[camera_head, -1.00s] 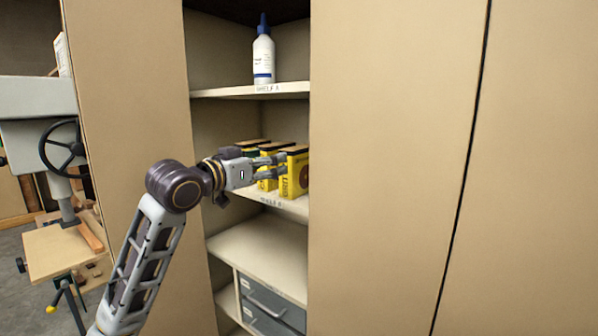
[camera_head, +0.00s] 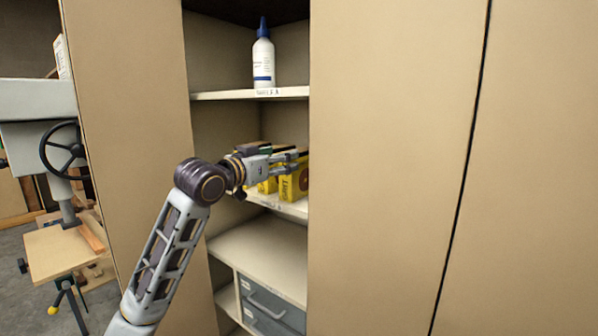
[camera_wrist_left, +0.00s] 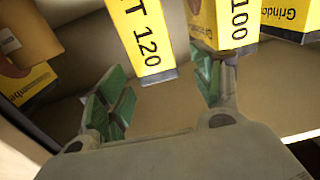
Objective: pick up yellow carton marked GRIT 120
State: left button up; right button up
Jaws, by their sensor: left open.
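The yellow carton marked "T 120" (camera_wrist_left: 148,42) shows in the left wrist view, its first letters cut off by the top edge. My left gripper (camera_wrist_left: 158,90) is open, its green-padded fingers either side of the carton's near end; I see no contact with it. A yellow carton marked "100" (camera_wrist_left: 238,22) stands just right, close behind the right finger. In the head view my left gripper (camera_head: 288,159) reaches into the cabinet among the yellow cartons (camera_head: 292,186) and partly hides them. The number on the front one is unreadable there. My right gripper is not in view.
Another yellow carton (camera_wrist_left: 28,82) is at the left of the wrist view, and one more (camera_wrist_left: 287,18) at top right. The cartons' shelf (camera_head: 290,207) lies between the cabinet's side wall and a tan door (camera_head: 385,170). A white bottle (camera_head: 263,60) stands on the shelf above.

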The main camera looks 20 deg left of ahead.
aim_at(299, 150)
pick_arm(q)
jog(key=shift+p+x, duration=0.4)
jog(key=shift+x, duration=1.35)
jog(key=shift+w, duration=0.1)
jog(key=shift+r+p+x, duration=0.2)
jog(key=shift+p+x, duration=0.75)
jog(key=shift+x, duration=0.5)
jog(key=shift+p+x, duration=0.3)
jog(key=shift+x, duration=0.8)
jog(key=shift+d+f, duration=0.1)
jog(key=shift+f, duration=0.05)
jog(key=c, duration=1.1)
grip_shut()
